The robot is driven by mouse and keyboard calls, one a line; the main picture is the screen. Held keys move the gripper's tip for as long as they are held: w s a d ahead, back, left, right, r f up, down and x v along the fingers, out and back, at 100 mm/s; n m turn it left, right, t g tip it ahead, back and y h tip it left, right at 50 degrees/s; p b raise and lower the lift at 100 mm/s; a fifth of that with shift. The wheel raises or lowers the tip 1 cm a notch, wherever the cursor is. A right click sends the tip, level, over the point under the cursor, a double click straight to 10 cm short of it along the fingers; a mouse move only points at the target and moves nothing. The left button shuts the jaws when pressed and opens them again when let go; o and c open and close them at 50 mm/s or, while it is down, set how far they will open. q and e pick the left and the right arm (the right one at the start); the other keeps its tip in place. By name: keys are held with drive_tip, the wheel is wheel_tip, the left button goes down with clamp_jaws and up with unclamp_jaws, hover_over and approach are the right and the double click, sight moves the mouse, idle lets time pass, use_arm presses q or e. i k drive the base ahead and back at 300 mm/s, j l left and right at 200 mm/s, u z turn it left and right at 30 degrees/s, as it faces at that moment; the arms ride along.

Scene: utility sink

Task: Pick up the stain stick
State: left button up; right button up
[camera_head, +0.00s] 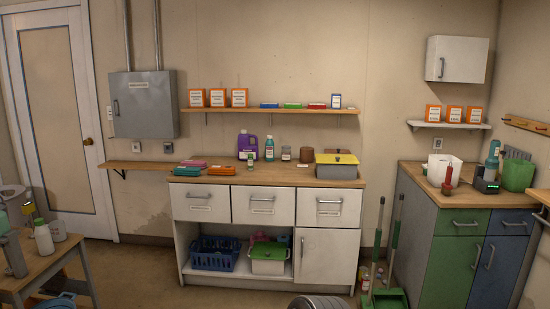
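I cannot pick out the stain stick for certain at this size. Neither of my grippers is in view.
A jar (286,153), a brown pot (306,154) and a yellow-lidded box (337,164) share the counter. A side table (35,268) with bottles stands at left. A green and blue cabinet (460,250) stands at right. A broom and dustpan (384,296) stand between cabinets.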

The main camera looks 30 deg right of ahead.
sight(250, 156)
drive_tip(key=i+l+z, duration=0.15)
drive_tip(key=i+l, duration=0.25)
drive_tip(key=i+l+z, duration=0.1)
drive_tip(key=i+l, duration=0.25)
drive_tip(key=i+l+z, duration=0.15)
drive_tip(key=i+l, duration=0.15)
drive_tip(key=i, duration=0.2)
drive_tip(key=i+l+z, duration=0.15)
drive_tip(key=i+l, duration=0.15)
drive_tip(key=i, duration=0.15)
drive_tip(key=i+l+z, duration=0.15)
drive_tip(key=i, duration=0.3)
